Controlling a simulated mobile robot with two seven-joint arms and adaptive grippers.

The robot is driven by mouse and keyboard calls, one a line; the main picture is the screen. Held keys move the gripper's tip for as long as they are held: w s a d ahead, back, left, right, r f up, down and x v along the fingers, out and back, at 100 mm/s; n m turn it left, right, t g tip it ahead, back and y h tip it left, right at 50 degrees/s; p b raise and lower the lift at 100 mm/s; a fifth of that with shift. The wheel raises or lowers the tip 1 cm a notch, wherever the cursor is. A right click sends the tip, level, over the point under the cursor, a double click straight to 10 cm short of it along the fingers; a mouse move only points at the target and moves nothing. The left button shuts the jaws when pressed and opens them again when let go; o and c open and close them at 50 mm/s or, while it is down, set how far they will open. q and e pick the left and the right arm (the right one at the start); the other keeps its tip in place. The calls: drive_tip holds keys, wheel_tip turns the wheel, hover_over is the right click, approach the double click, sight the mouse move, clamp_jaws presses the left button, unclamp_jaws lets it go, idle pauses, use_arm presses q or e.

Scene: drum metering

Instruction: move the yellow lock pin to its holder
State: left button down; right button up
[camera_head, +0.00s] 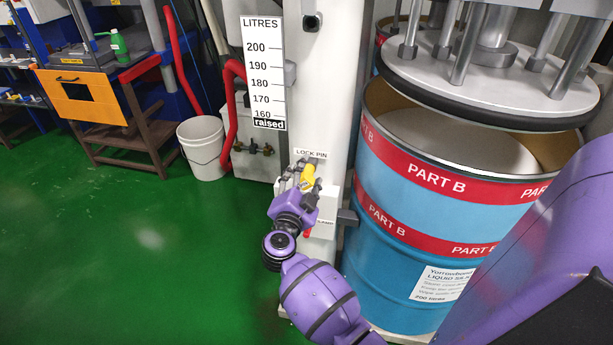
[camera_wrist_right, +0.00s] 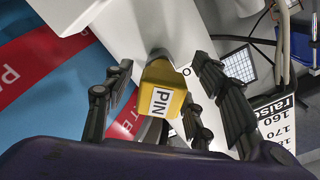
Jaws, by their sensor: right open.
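The yellow lock pin (camera_head: 307,177) sits at the white column, just below the "LOCK PIN" label (camera_head: 311,154). My right gripper (camera_head: 300,172) is at the pin with its fingers open. In the right wrist view the pin's yellow block (camera_wrist_right: 162,92), marked "PIN", lies between the spread fingers (camera_wrist_right: 163,72). A gap shows on each side of the block, more clearly on the left. The pin's inner end is hidden by its block. I cannot make out a holder for the pin. My left gripper is not in view.
A blue drum (camera_head: 395,240) marked "PART B" stands close right of the column, with a round plate (camera_head: 480,85) raised above it. A litres scale (camera_head: 264,75) marked "raised" is on the column. A white bucket (camera_head: 203,150) stands left on open green floor.

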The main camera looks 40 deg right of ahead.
drive_tip(key=v, duration=1.2)
idle(0.6)
drive_tip(key=w+a+r+n+t+y, duration=0.3)
drive_tip(key=w+a+r+t, duration=0.1)
drive_tip(key=a+r+t, duration=0.2)
drive_tip(key=s+a+f+n+t+y+p, duration=0.1)
drive_tip(key=a+n+t+y, duration=0.2)
drive_tip(key=a+n+y, duration=0.45)
drive_tip(key=s+a+f+n+g+y+p, duration=0.2)
drive_tip(key=s+a+f+n+g+y, duration=0.15)
drive_tip(key=s+f+n+y, duration=0.3)
drive_tip(key=s+d+f+g+h+p, duration=0.1)
drive_tip(key=s+d+f+g, duration=0.1)
drive_tip(key=s+f, duration=0.3)
drive_tip(key=s+d+f+n+g+h+p, duration=0.1)
drive_tip(key=s+f, duration=0.4)
drive_tip(key=s, duration=0.8)
drive_tip(key=s+d+f+n+g+h+p, duration=0.1)
drive_tip(key=s+d+f+g, duration=0.3)
drive_tip(key=s, duration=0.5)
drive_tip(key=shift+s+f+g+p, duration=0.3)
drive_tip(key=shift+f+g+p, duration=0.3)
drive_tip(key=shift+f, duration=0.35)
drive_tip(key=shift+s+d+f, duration=0.1)
drive_tip(key=shift+s+f, duration=0.05)
drive_tip(key=shift+s, duration=0.15)
drive_tip(key=shift+c, duration=0.2)
